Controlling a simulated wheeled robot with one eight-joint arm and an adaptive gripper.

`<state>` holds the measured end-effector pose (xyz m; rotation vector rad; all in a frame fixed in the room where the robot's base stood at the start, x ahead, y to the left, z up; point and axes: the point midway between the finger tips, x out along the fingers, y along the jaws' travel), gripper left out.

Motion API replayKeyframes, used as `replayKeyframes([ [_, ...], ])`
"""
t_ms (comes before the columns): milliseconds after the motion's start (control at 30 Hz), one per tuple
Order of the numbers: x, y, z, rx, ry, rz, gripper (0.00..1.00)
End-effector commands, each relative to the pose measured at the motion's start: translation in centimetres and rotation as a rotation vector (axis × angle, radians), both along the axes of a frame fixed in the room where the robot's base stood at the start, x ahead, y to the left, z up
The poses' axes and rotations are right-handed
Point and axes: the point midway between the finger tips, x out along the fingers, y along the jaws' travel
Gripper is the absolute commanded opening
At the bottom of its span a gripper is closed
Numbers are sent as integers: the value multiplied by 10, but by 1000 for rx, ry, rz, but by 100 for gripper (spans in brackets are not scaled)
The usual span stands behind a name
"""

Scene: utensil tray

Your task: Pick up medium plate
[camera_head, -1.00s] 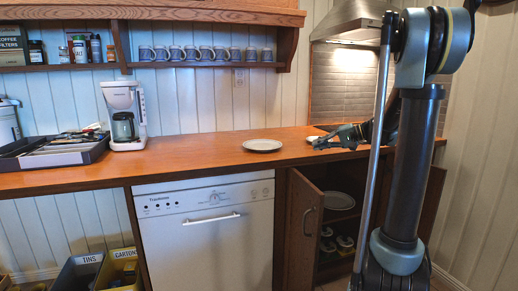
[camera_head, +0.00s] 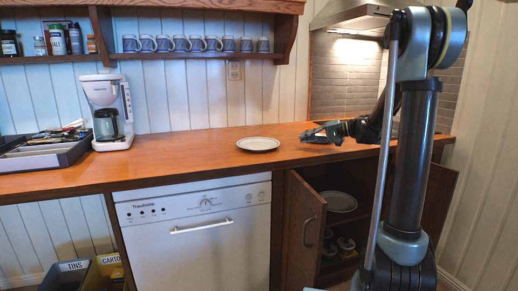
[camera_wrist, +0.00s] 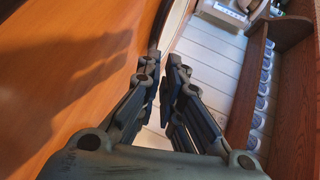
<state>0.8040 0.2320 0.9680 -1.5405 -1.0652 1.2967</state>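A pale round plate (camera_head: 258,144) lies flat on the wooden counter, above the dishwasher. A second, greyer plate (camera_head: 338,201) is inside the open cabinet below. I cannot tell by size which is the medium one. My gripper (camera_head: 308,136) is just above the counter, to the right of the counter plate and apart from it, with its fingers pointing left. In the wrist view my gripper (camera_wrist: 163,78) shows its two fingers with a narrow gap between them and nothing clearly held. A thin pale curve lies beyond the fingertips; I cannot tell whether it is the plate's rim.
The cabinet door (camera_head: 302,220) stands open below the counter. A utensil tray (camera_head: 50,156) and a white coffee maker (camera_head: 106,110) are at the left. Mugs (camera_head: 190,44) line the shelf above. The counter between coffee maker and plate is clear.

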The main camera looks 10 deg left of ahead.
Motion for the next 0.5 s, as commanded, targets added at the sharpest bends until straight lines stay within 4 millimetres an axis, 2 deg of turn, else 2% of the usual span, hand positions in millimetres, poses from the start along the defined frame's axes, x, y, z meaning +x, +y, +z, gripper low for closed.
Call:
replayKeyframes([
  [33,0,10,-2,0,0,5,7],
  [233,3,40,-11,0,1,6,7],
  [500,5,56,-16,0,0,4,7],
])
